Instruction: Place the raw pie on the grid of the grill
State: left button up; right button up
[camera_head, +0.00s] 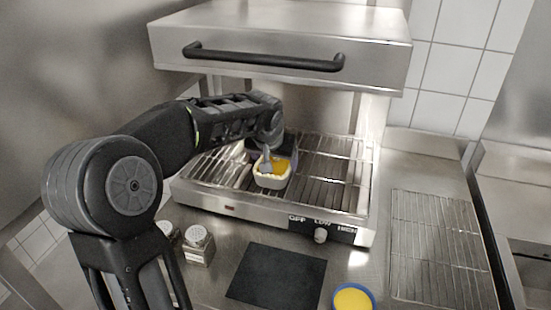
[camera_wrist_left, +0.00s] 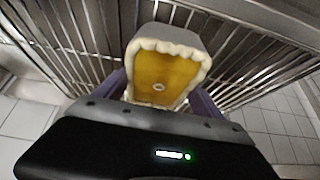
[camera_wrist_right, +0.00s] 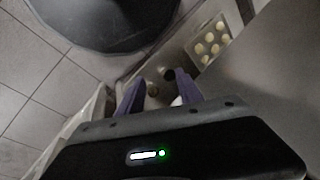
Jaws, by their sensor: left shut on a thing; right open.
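The raw pie (camera_head: 272,180) has a pale crimped crust and a yellow filling. It is at the grid (camera_head: 330,170) of the grill, left of the middle and near the front edge. My left gripper (camera_head: 268,158) is shut on the pie. The left wrist view shows the pie (camera_wrist_left: 165,75) between the purple fingers, with the grid bars (camera_wrist_left: 60,40) behind it. I cannot tell whether its base touches the bars. My right gripper (camera_wrist_right: 158,92) is open and empty in the right wrist view, away from the grill; it is not seen in the head view.
The grill hood (camera_head: 280,40) with its black handle overhangs the grid. A knob (camera_head: 320,236) is on the grill front. A black mat (camera_head: 277,275), a blue-rimmed yellow dish (camera_head: 353,297), shakers (camera_head: 199,246) and a wire rack (camera_head: 438,245) are in front and right. The grid's right half is free.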

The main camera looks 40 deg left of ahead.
pick_arm(q)
jog(key=shift+f, duration=0.1)
jog(key=o, duration=2.1)
jog(key=shift+c, duration=0.2)
jog(key=b+v, duration=0.1)
jog(key=v, duration=1.1)
jog(key=shift+s, duration=0.1)
